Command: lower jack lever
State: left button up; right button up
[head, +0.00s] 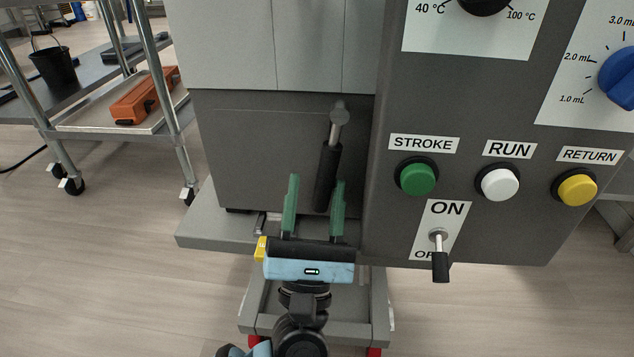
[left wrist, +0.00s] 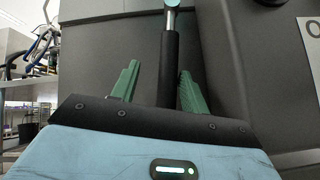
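The jack lever (head: 327,165) is a metal rod with a black grip, standing nearly upright against the lower front of the grey machine. In the left wrist view the lever (left wrist: 169,65) rises between the two green fingers. My left gripper (head: 316,181) is open, with one finger on each side of the black grip. My right gripper is not in view.
The control panel at right has a green STROKE button (head: 418,178), a white RUN button (head: 499,183), a yellow RETURN button (head: 577,188) and an ON/OFF toggle (head: 440,262). A metal cart (head: 52,133) with an orange toolbox (head: 146,97) stands at left. Floor at lower left is clear.

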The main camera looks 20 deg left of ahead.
pick_arm(q)
jog(key=v, duration=0.6)
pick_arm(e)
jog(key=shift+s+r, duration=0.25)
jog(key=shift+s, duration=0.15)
pick_arm(q)
jog(key=shift+s+p, duration=0.1)
jog(key=shift+p, duration=0.2)
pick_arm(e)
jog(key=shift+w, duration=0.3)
